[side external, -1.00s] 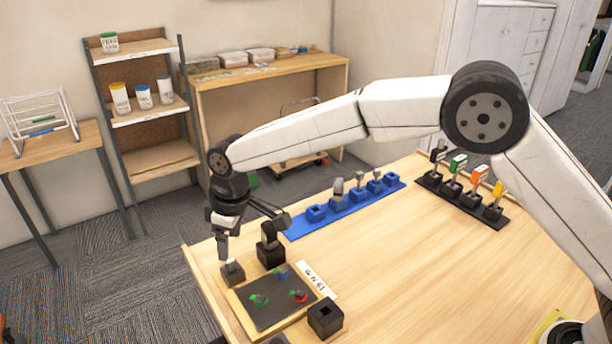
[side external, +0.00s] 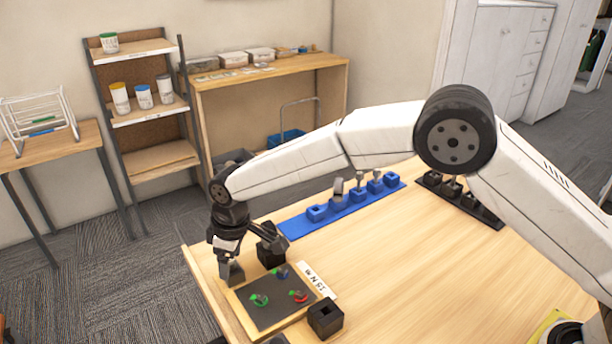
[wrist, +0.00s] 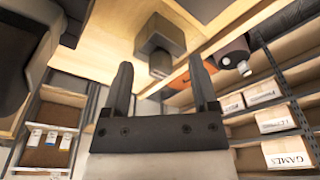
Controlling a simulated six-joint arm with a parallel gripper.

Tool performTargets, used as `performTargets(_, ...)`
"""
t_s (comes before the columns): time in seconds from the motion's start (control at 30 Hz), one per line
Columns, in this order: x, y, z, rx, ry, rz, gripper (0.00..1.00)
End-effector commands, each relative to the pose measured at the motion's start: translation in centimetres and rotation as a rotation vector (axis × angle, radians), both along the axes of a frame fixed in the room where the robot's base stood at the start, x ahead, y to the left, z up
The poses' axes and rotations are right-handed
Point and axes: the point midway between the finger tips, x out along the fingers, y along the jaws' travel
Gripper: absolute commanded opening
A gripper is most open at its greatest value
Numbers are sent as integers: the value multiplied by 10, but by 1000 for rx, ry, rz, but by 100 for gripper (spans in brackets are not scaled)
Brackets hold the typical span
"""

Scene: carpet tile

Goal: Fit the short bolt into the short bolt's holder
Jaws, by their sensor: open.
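My gripper (side external: 228,262) is low over the left corner of the table, at a small grey block (side external: 236,279). In the wrist view my gripper (wrist: 160,62) has its two dark fingers apart. A grey block (wrist: 160,36) with a short round grey piece (wrist: 160,64) on its face shows between and beyond the fingers, apart from them in the picture. The round piece looks like a bolt end in a holder, but I cannot tell whether it is the short bolt. A blue rack (side external: 296,229) holds several blue blocks, some with grey bolts (side external: 338,187) standing in them.
A dark tray (side external: 278,313) with green, red and blue pieces lies right of my gripper. A black block (side external: 271,256) stands close behind it, and another black square holder (side external: 326,318) stands in front. A black rack (side external: 485,212) is at the right. The table's middle is clear.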

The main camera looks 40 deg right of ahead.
Motion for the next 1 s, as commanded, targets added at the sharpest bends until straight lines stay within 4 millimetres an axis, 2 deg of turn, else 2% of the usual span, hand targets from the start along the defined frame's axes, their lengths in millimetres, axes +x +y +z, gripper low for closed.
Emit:
performTargets(0.37,0,0,0,0,0,0,76)
performTargets(0.6,0,0,1,0,0,0,0)
performTargets(1.0,0,0,2,1,-1,0,0)
